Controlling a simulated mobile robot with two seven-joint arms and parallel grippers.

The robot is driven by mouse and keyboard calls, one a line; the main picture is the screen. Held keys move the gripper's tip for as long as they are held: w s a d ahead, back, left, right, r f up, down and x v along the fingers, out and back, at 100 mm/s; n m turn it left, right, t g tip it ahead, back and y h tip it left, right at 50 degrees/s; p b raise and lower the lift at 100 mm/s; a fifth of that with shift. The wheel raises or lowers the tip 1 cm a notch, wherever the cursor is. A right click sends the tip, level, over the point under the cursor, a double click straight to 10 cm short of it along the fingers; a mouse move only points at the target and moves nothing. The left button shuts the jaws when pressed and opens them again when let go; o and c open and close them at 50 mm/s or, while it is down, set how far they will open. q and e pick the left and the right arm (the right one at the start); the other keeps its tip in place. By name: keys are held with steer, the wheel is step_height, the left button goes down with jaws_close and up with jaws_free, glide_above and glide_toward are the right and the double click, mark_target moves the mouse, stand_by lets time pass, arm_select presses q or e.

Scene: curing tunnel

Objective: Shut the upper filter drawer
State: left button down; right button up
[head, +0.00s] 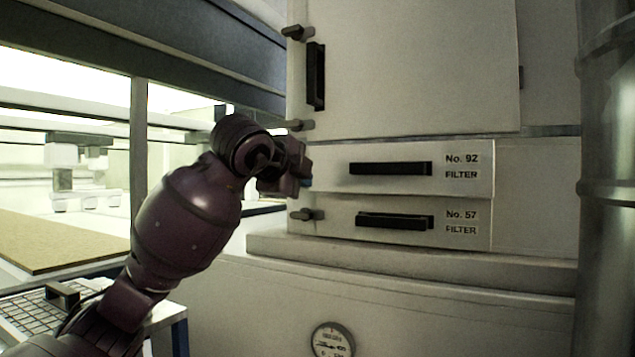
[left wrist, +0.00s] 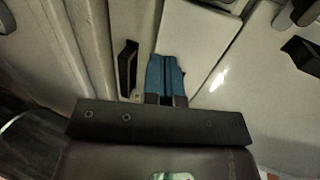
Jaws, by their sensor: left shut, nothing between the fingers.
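The upper filter drawer (head: 398,184), labelled No. 92, has a pale front and a black bar handle (head: 390,168). Its front seems to stand slightly proud of the lower drawer; the gap is hard to judge. My left gripper (head: 306,181) is at the left end of this front, left of the handle. Its blue fingertips are together and empty. In the left wrist view the shut fingers (left wrist: 166,72) lie over a pale panel that appears to be the upper drawer (left wrist: 192,40). I cannot tell whether they touch it. My right gripper is not in view.
The lower drawer (head: 343,232), No. 57, sits just below, above a ledge (head: 400,258). A cabinet door (head: 425,70) with a vertical black handle (head: 316,76) is above. Catches protrude at the left edge. A metal pipe (head: 606,150) stands at right; the tunnel opening is at left.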

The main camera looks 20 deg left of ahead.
mark_target(323, 179)
arm_select(q)
steer(key=x, duration=0.5)
steer(key=shift+w+r+p, duration=0.25)
steer(key=shift+r+p, duration=0.1)
steer(key=shift+w, duration=0.8)
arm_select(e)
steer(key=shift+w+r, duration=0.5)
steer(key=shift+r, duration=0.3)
arm_select(q)
steer(key=shift+w, duration=0.5)
steer(key=x, duration=0.3)
steer(key=shift+r, duration=0.5)
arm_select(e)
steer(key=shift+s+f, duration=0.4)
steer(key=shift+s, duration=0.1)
